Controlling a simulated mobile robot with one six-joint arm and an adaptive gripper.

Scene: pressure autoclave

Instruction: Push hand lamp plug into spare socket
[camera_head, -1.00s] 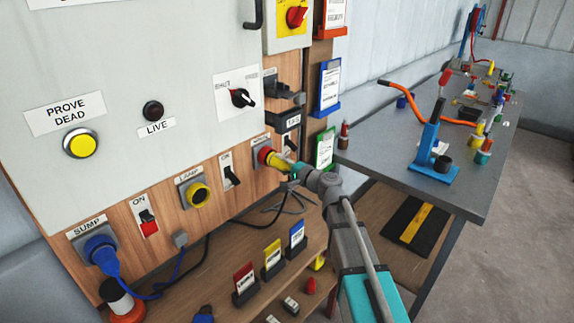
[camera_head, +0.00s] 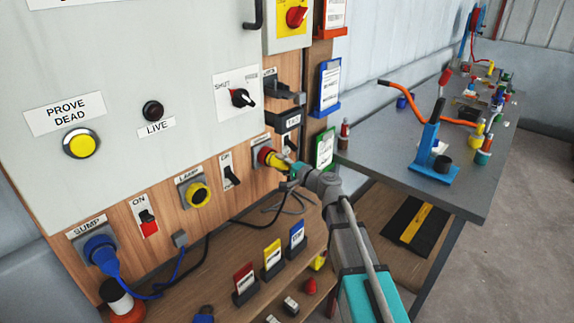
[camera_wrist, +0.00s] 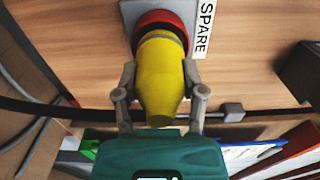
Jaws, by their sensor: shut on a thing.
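My gripper (camera_head: 290,172) is at the right end of the socket row, its jaws shut on the yellow hand lamp plug (camera_head: 278,162). In the wrist view the plug (camera_wrist: 162,85) lies between my two fingers (camera_wrist: 158,82), its front end at the red ring of the spare socket (camera_wrist: 162,18). The plug looks in line with the socket; how deep it sits is hidden. In the head view the red rim of the spare socket (camera_head: 264,156) shows just left of the plug. A white SPARE label (camera_wrist: 204,28) is beside the socket.
The yellow lamp socket (camera_head: 199,195) and the sump socket with a blue plug (camera_head: 100,254) are to the left. A black cable (camera_head: 250,225) hangs below. Coloured card holders (camera_head: 272,258) stand on the shelf below. A grey bench (camera_head: 380,155) is at right.

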